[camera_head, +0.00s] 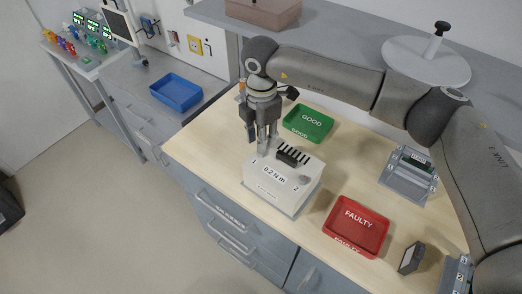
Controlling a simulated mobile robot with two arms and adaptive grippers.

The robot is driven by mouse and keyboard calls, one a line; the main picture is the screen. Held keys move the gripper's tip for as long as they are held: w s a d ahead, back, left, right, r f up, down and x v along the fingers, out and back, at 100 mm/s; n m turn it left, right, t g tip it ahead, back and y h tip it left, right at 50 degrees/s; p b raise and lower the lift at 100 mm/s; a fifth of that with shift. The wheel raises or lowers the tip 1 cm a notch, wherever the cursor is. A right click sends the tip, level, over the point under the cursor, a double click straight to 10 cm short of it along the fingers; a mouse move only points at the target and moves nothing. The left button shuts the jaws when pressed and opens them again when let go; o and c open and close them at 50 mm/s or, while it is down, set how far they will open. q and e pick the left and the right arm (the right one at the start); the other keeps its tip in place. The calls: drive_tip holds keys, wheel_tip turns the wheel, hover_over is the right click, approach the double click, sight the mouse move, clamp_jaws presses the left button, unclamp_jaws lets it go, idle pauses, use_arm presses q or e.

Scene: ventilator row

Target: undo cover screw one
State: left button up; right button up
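A white box unit (284,183) marked "0.2 N m" sits on the wooden bench, with "1" at its left end and "2" at its right end. A dark slotted grille (292,154) is on its top. My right gripper (265,148) points down over the left end of the unit, by the "1" mark. Its fingers hide the spot where screw one would be, and I cannot tell whether they touch it or are shut. My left gripper is not in view.
A green GOOD tray (298,132) stands behind the unit and a red FAULTY tray (335,228) to its right. A grey metal fixture (408,178) and a small dark block (411,258) are further right. A blue tray (176,92) is on the grey counter at the left.

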wheel_tip(320, 180, down, 4)
drive_tip(key=shift+f+b, duration=0.25)
drive_tip(key=shift+b, duration=0.45)
drive_tip(key=shift+c, duration=0.4)
clamp_jaws()
